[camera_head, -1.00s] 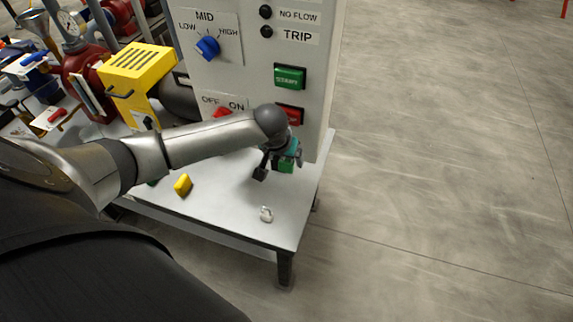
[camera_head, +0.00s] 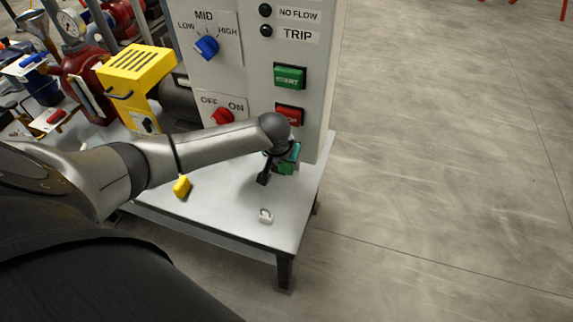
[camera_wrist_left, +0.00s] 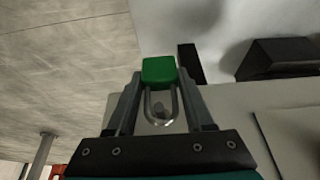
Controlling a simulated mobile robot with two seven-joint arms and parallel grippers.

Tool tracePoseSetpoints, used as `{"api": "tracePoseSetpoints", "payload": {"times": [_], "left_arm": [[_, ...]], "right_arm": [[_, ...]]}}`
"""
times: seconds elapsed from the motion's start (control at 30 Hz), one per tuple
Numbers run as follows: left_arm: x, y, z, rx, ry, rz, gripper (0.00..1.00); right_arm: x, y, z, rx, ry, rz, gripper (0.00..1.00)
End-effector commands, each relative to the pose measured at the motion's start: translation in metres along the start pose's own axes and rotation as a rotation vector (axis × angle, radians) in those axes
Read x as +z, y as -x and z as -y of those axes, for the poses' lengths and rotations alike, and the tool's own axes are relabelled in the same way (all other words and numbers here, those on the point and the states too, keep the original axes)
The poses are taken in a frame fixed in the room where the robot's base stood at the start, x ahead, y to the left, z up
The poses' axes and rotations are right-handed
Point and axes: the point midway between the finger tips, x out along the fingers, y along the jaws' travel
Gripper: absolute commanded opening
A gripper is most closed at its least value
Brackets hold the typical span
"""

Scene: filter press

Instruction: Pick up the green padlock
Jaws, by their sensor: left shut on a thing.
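The green padlock (camera_head: 286,168) is at my left gripper (camera_head: 278,172), beside the lower front of the control panel and over the right part of the white table. In the left wrist view the green padlock body (camera_wrist_left: 159,71) lies at the fingertips, with its grey shackle pointing back between the fingers. My left gripper (camera_wrist_left: 160,85) is shut on the padlock there. Whether the padlock still touches the table cannot be told for sure. My right gripper is not in view.
The panel (camera_head: 262,60) with its knobs and buttons stands close behind the gripper. A yellow padlock-like piece (camera_head: 182,187) and a small white one (camera_head: 266,216) are on the table (camera_head: 235,215). The floor at right is clear.

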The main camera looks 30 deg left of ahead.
Motion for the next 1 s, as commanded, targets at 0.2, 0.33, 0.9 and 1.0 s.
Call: {"api": "tracePoseSetpoints", "payload": {"times": [0.2, 0.33, 0.9, 1.0], "left_arm": [[0.000, 0.000, 0.000, 0.000, 0.000, 0.000, 0.15], [0.000, 0.000, 0.000, 0.000, 0.000, 0.000, 0.01], [-0.005, 0.016, 0.000, 0.000, -0.001, 0.000, 0.00], [0.007, 0.019, 0.000, 0.000, -0.002, 0.003, 0.00]], "right_arm": [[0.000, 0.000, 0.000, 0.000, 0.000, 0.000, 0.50], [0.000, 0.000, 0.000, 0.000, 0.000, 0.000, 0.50], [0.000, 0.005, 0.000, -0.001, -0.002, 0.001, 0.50], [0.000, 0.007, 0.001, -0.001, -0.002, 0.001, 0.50]]}}
